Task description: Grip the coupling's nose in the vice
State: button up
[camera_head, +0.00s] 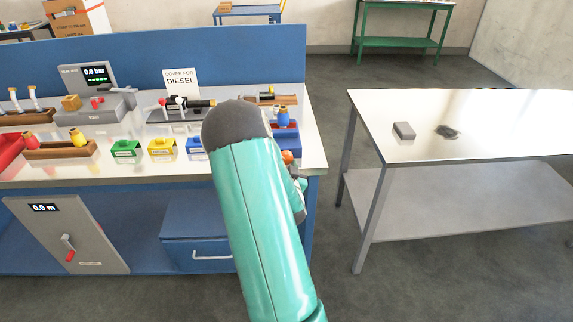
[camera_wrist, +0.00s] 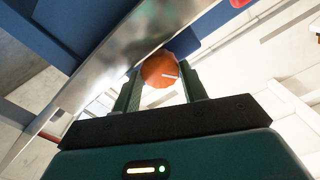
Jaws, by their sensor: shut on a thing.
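My gripper (camera_wrist: 161,74) is shut on an orange knob (camera_wrist: 158,68), with one finger on each side of it. The knob also shows in the head view (camera_head: 288,156), at the front of a blue block that looks like the vice (camera_head: 286,138). The vice stands at the right end of the workbench, partly behind my arm. A small blue piece with a yellow top (camera_head: 283,115) shows at the vice; I cannot tell whether it is the coupling or whether the jaws touch it. My arm hides most of my gripper in the head view.
The workbench (camera_head: 143,178) carries a dark fitting (camera_head: 190,103) by a "DIESEL" sign, green and yellow blocks (camera_head: 126,150), and a grey gauge unit (camera_head: 100,110). A side table (camera_head: 460,150) at right holds a grey block (camera_head: 404,130). Open floor lies between them.

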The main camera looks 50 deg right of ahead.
jog(key=o, duration=1)
jog(key=shift+c, duration=0.2)
jog(key=v, duration=1.3)
jog(key=shift+s+a, duration=0.3)
